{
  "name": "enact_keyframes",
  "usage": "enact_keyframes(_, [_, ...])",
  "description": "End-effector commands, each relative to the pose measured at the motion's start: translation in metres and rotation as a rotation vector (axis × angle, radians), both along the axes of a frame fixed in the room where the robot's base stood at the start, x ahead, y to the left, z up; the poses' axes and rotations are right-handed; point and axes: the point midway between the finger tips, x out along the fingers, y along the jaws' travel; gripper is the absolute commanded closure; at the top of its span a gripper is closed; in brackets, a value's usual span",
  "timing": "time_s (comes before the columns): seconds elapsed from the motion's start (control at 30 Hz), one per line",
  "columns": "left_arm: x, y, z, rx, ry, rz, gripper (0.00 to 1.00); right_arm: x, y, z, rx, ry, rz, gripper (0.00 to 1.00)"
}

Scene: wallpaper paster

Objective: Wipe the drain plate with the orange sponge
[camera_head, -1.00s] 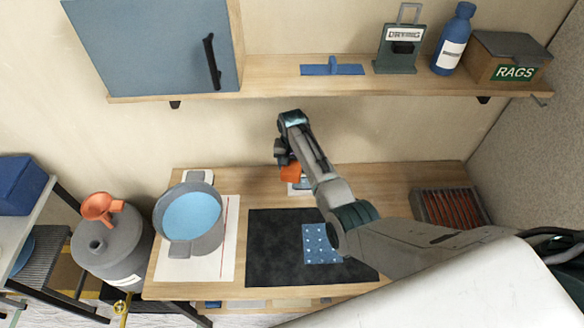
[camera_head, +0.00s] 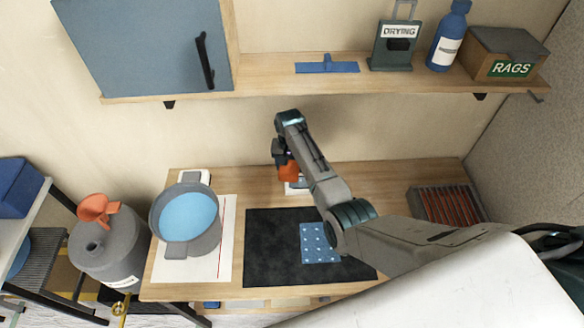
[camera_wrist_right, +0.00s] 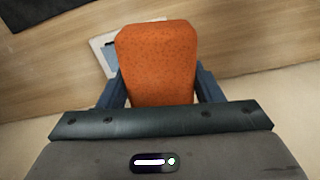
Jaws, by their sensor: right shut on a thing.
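My right gripper (camera_head: 285,163) is shut on the orange sponge (camera_head: 290,172), above the back of the wooden bench. In the right wrist view the orange sponge (camera_wrist_right: 157,65) sits upright between the two dark blue fingers. Beneath and behind it lies a small flat plate (camera_wrist_right: 101,45) with a white edge and a grey-blue inside, largely hidden by the sponge. It also shows as a white sliver in the head view (camera_head: 297,187). It may be the drain plate. I cannot tell whether the sponge touches it. My left gripper is not in view.
A grey pot (camera_head: 186,240) with blue liquid stands on a white sheet (camera_head: 222,270) at left. A black mat (camera_head: 268,250) carries a blue dotted cloth (camera_head: 319,243). A slotted tray (camera_head: 446,206) with orange bars is at right. A shelf (camera_head: 290,86) overhangs the bench's back.

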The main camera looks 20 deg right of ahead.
Motion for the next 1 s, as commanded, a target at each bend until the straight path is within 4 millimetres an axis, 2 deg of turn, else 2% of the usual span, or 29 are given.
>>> enact_keyframes(0.2, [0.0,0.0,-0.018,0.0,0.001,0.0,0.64,0.0,0.0,-0.026,0.0,0.001,0.067,0.64])
enact_keyframes(0.43, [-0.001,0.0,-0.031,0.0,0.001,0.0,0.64,0.0,-0.001,-0.046,0.0,0.001,0.137,0.64])
enact_keyframes(1.0, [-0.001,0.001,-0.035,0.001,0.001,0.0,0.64,0.0,-0.001,-0.051,0.001,-0.001,0.147,0.64])
